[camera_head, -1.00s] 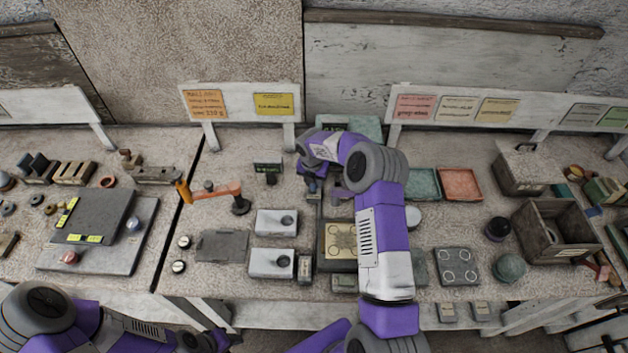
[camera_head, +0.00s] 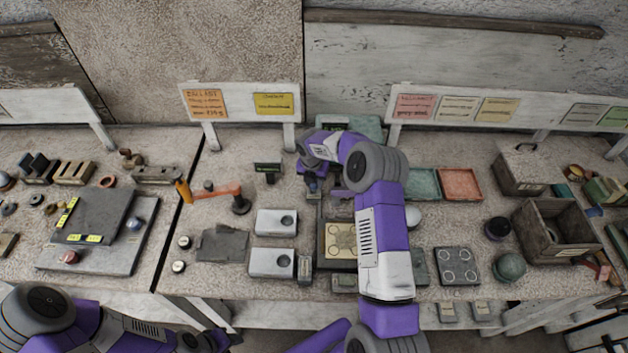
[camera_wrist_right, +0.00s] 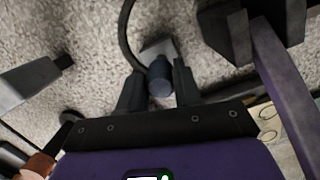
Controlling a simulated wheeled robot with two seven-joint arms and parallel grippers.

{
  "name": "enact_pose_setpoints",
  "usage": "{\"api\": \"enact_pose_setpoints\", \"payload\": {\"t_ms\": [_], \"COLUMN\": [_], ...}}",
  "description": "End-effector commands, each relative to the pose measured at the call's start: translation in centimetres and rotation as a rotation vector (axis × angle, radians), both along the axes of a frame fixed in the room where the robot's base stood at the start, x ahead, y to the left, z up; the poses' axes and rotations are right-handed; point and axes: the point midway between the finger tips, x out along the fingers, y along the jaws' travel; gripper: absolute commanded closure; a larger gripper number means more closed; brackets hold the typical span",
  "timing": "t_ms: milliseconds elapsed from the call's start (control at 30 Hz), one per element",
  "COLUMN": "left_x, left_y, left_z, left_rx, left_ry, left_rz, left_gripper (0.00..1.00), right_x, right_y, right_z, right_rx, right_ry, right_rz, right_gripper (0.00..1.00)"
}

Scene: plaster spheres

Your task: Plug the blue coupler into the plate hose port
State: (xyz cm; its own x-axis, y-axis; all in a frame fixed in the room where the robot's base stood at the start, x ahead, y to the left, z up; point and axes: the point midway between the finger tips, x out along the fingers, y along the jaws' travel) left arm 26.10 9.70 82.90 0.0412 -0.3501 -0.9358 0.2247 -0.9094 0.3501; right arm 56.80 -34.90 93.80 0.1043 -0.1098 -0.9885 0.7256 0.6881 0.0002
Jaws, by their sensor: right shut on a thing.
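My right gripper (camera_head: 312,187) reaches over the back middle of the table. In the right wrist view, its dark fingers (camera_wrist_right: 159,92) are shut on a blue-grey cylinder, the blue coupler (camera_wrist_right: 160,80). A thin dark hose (camera_wrist_right: 125,32) curves down towards the coupler. A grey block (camera_wrist_right: 158,47) lies just beyond the coupler; I cannot tell whether they touch. A tan plate with ring marks (camera_head: 340,240) lies in front of the gripper, partly behind my right arm. I cannot make out the hose port. My left arm enters at the lower left; its fingers are not visible.
An orange lever on a dark base (camera_head: 240,204) and a small dark display (camera_head: 268,168) are close by. Green (camera_head: 423,184) and red (camera_head: 460,184) trays and a wooden box (camera_head: 556,235) are to the right.

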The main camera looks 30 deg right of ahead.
Motion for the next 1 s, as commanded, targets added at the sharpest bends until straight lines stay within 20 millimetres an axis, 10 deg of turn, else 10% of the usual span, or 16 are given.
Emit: {"api": "enact_pose_setpoints", "payload": {"t_ms": [1000], "left_x": [0.0], "left_y": [0.0], "left_z": [-1.5], "left_rx": [0.000], "left_ry": [0.000], "left_rz": [0.000], "left_gripper": [0.57], "right_x": [0.0], "right_y": [0.0], "right_z": [-2.3], "right_rx": [-0.001], "right_ry": [-0.001], "right_rz": [0.000], "right_gripper": [1.00]}}
